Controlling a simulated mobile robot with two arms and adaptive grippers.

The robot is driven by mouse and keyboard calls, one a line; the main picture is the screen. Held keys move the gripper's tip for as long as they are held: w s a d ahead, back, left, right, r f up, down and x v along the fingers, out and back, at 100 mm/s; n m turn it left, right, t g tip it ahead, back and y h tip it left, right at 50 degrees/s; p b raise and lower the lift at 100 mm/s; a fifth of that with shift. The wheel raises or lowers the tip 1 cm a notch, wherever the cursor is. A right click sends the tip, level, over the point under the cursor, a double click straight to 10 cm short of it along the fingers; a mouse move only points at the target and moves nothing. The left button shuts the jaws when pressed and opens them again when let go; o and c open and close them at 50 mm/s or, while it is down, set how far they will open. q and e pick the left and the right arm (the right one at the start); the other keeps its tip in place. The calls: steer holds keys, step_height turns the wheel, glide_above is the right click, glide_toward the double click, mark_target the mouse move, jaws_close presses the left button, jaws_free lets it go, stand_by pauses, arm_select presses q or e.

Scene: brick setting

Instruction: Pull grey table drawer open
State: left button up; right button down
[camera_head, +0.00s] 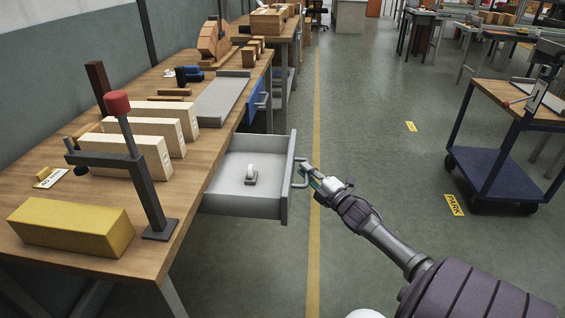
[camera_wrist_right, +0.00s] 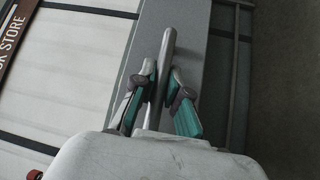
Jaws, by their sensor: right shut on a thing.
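The grey table drawer (camera_head: 240,205) stands pulled out from under the wooden workbench (camera_head: 100,205), with its open inside showing. A small light object (camera_head: 251,175) lies in it. Its bar handle (camera_head: 299,174) is on the front panel, on the right side in the head view. My right gripper (camera_head: 310,177) is at that handle and shut on it. In the right wrist view the fingers of my right gripper (camera_wrist_right: 162,100) stand on both sides of the metal handle bar (camera_wrist_right: 168,55), in front of the grey drawer front (camera_wrist_right: 195,50). My left gripper is not in view.
A yellow block (camera_head: 70,228), pale bricks (camera_head: 140,150) and a clamp with a red knob (camera_head: 135,165) are on the bench. A blue drawer (camera_head: 256,100) is farther back. A cart (camera_head: 495,175) stands at the right. The floor between bench and cart is clear.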

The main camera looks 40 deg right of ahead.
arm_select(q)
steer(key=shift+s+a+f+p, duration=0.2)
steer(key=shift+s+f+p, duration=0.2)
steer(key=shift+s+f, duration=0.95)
arm_select(e)
steer(key=s+d, duration=0.4)
steer(key=shift+s, duration=0.35)
steer(key=shift+f, duration=0.1)
steer(key=c, duration=1.2)
jaws_free()
steer(key=s, duration=0.4)
steer(key=s+f, duration=0.1)
steer(key=s, duration=0.3)
steer(key=s+a, duration=0.1)
steer(key=s, duration=0.3)
steer(key=shift+f, duration=0.3)
steer(key=shift+w, duration=0.1)
